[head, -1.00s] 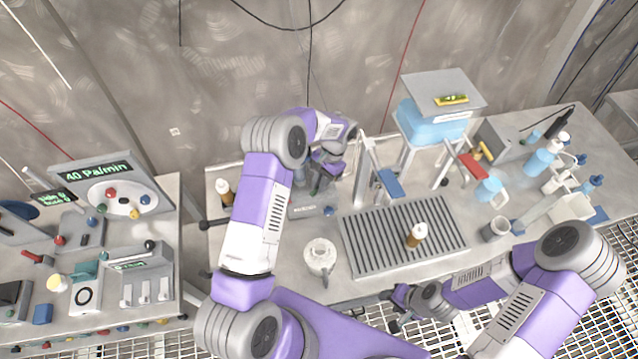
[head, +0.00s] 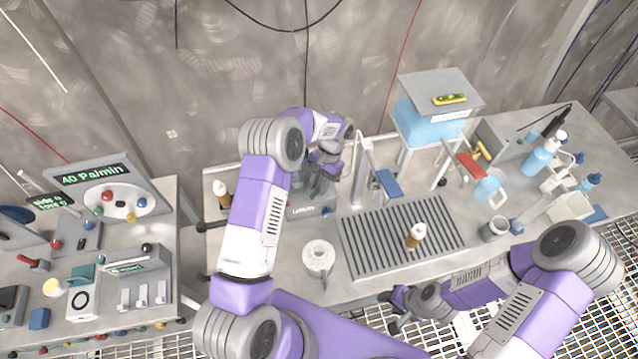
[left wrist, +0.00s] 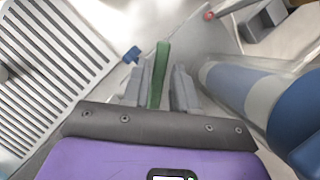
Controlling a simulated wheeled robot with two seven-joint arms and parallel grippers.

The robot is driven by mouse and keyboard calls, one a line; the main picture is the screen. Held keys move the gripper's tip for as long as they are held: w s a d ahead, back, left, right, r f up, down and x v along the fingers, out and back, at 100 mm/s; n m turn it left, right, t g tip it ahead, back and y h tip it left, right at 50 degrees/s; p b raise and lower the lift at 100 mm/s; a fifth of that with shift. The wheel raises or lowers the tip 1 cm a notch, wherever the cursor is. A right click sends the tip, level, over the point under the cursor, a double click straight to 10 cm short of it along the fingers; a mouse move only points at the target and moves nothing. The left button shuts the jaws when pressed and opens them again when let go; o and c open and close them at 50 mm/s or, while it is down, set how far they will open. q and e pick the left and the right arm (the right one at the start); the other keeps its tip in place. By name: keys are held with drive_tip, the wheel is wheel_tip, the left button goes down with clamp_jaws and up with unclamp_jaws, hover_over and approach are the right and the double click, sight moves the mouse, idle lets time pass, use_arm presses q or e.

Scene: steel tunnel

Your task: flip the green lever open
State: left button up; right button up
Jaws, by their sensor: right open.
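The green lever (left wrist: 160,75) stands between the two grey fingers of my left gripper (left wrist: 158,92) in the left wrist view. The fingers are close on either side of it; whether they press on it is not clear. In the head view my left gripper (head: 322,182) is low over the back of the bench, left of the tall grey stand, and mostly hides the lever there. My right gripper (head: 396,312) is open and empty by the bench's front edge.
A blue tank (head: 425,122) stands at the back. Bare bench shows around the white vessel.

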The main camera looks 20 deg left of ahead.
use_arm(q)
drive_tip(key=shift+v, duration=3.8)
